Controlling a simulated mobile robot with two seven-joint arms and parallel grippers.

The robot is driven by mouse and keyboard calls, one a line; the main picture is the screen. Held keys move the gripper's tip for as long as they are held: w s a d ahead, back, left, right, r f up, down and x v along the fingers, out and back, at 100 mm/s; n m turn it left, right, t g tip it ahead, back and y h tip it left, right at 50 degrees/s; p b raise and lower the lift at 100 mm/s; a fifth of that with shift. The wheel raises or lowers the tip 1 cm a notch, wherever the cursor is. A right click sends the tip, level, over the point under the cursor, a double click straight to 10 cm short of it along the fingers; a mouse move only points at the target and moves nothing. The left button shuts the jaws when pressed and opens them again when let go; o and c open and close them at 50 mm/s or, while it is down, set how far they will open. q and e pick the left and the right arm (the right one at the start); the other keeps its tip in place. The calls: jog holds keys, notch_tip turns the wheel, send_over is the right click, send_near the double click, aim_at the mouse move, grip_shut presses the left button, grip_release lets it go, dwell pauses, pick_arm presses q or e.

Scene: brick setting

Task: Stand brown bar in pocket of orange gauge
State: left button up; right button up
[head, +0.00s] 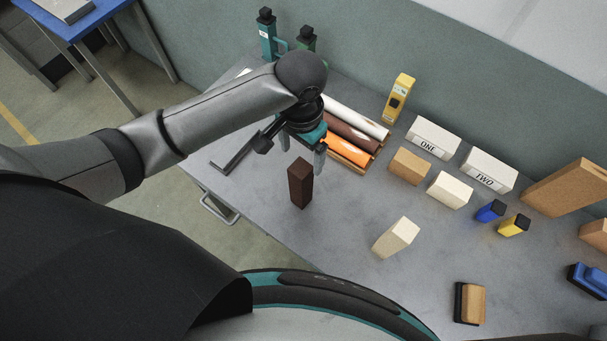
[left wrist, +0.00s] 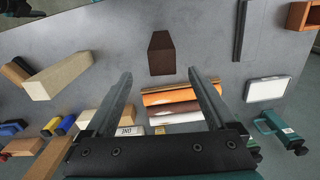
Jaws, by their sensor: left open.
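The brown bar (head: 300,184) stands upright on the grey table near its left front edge. In the left wrist view the bar (left wrist: 161,55) shows beyond the fingertips, roughly centred between them. My left gripper (head: 302,150) is open and empty, above and behind the bar, not touching it; its two fingers (left wrist: 160,73) are spread in the left wrist view. An orange box-like piece with an opening, probably the orange gauge (left wrist: 303,16), is cut off at the top right corner of the left wrist view. I cannot make it out in the head view. My right gripper is not in view.
Orange, brown and white rolls (head: 350,136) lie in a rack behind the bar. A dark flat strip (head: 236,150) lies left of it. A cream block (head: 396,237) stands to the right, with white blocks labelled ONE (head: 433,138) and TWO (head: 487,169) farther back.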

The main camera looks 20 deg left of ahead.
aim_at(301, 171)
pick_arm(q)
jog(key=f, duration=0.7)
jog(key=shift+s+b, duration=0.25)
jog(key=shift+b, duration=0.05)
jog(key=shift+f, duration=0.65)
jog(key=f, duration=0.4)
jog(key=shift+w+a+b, duration=0.15)
jog(key=shift+w+b, duration=0.15)
jog(key=shift+w, duration=0.05)
jog(key=shift+f, duration=0.35)
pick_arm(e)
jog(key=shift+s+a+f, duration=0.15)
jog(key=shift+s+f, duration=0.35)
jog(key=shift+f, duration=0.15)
pick_arm(q)
grip_shut()
